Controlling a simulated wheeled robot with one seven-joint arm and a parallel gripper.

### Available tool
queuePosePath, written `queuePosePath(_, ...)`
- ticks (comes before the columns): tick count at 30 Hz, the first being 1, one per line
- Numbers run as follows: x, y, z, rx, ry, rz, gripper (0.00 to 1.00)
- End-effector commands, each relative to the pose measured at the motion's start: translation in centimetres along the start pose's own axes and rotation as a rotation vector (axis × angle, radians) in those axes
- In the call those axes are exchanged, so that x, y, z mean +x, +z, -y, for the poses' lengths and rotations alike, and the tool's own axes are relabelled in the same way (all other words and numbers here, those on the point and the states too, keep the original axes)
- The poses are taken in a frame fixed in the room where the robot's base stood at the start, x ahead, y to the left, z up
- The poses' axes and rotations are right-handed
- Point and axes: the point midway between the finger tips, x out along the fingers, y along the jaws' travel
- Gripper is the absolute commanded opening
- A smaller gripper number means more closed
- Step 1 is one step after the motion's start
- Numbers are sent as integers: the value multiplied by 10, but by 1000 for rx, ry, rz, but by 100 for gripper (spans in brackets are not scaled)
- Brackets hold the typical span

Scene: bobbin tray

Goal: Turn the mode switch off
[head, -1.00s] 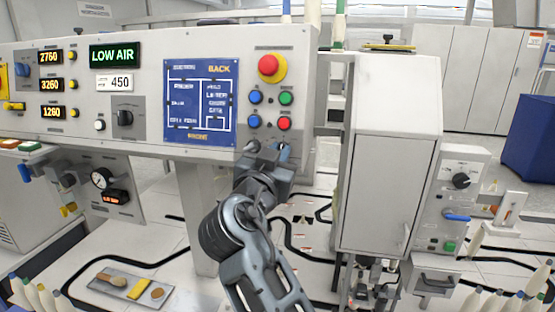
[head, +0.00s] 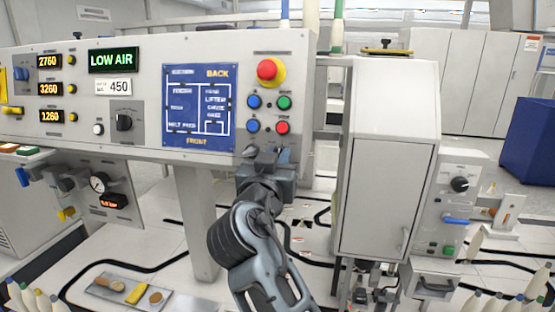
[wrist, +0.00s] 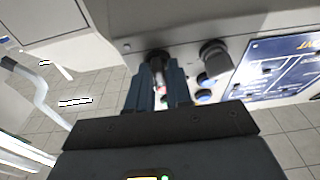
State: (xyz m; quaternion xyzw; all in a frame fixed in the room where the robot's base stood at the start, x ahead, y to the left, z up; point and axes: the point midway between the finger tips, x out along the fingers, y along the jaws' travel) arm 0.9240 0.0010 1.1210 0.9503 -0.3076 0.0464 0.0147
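A small dark switch with a pale, reddish-tipped part (wrist: 158,62) sits on the lower edge of the control panel, between my fingers in the wrist view. A dark round knob (wrist: 213,56) is beside it to the right. I see no readable label saying which one is the mode switch. My gripper (wrist: 157,85) points at the panel with its fingers a little apart, one on each side of the switch; contact is unclear. In the head view my gripper (head: 266,154) is below the red button (head: 283,128) and hides much of this spot.
A blue button (head: 253,126) and a red emergency stop (head: 268,70) are above my gripper. A blue screen (head: 198,105) and a black selector knob (head: 124,122) are to the left. A grey cabinet (head: 380,195) stands close to the right.

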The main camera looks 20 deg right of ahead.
Motion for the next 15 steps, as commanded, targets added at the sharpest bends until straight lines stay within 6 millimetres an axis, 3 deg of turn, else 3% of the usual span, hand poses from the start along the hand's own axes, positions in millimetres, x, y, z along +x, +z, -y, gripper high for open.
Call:
queuePosePath(6,0,0,-1,0,3,1,39)
queuePosePath(15,-6,2,0,-1,1,1,39)
